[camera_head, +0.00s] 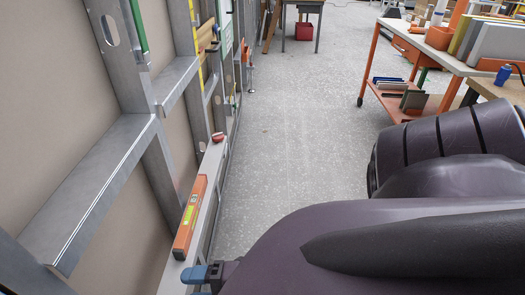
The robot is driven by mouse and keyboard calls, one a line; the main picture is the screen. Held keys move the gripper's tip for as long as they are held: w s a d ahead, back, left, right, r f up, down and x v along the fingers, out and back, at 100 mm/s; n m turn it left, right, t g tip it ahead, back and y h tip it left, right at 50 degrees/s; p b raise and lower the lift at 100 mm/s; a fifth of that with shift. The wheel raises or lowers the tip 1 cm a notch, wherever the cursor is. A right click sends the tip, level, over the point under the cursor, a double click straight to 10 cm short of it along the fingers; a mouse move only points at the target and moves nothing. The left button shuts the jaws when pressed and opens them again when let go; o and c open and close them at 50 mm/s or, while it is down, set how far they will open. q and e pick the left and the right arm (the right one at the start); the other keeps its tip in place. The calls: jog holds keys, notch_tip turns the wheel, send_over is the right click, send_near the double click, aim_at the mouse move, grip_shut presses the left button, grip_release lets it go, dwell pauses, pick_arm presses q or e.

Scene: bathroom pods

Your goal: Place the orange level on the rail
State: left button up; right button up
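The orange level (190,218), with a yellow-green vial window, rests lengthwise on the pale metal rail (207,190) of the wall frame, left of centre. No gripper holds it. My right arm comes in from the right. Its gripper (198,284), with blue fingertips, is at the bottom edge, just below the near end of the level and apart from it. The fingertips show a gap with nothing seen between them; the lower one is cut off by the picture's edge. My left gripper is not in view.
A small red object (218,137) sits farther along the rail. Metal studs and a wide crosspiece (95,190) stand at left. An orange-legged cart (420,60) with folders and tools stands at upper right. The grey floor (300,120) between is clear.

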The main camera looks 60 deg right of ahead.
jog(key=s+d+f+m+g+h, duration=0.6)
jog(key=s+f+m, duration=0.3)
jog(key=s+m, duration=0.4)
jog(key=d+m+h, duration=0.1)
jog(key=m, duration=0.2)
jog(key=shift+d+f, duration=0.15)
jog(key=shift+f, duration=0.1)
jog(key=shift+w+r, duration=0.1)
pick_arm(q)
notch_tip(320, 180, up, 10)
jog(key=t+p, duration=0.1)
jog(key=p, duration=1)
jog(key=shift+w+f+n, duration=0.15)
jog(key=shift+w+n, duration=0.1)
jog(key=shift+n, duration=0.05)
pick_arm(e)
notch_tip(320, 180, up, 10)
jog(key=m+t, duration=0.1)
jog(key=shift+w+h, duration=0.3)
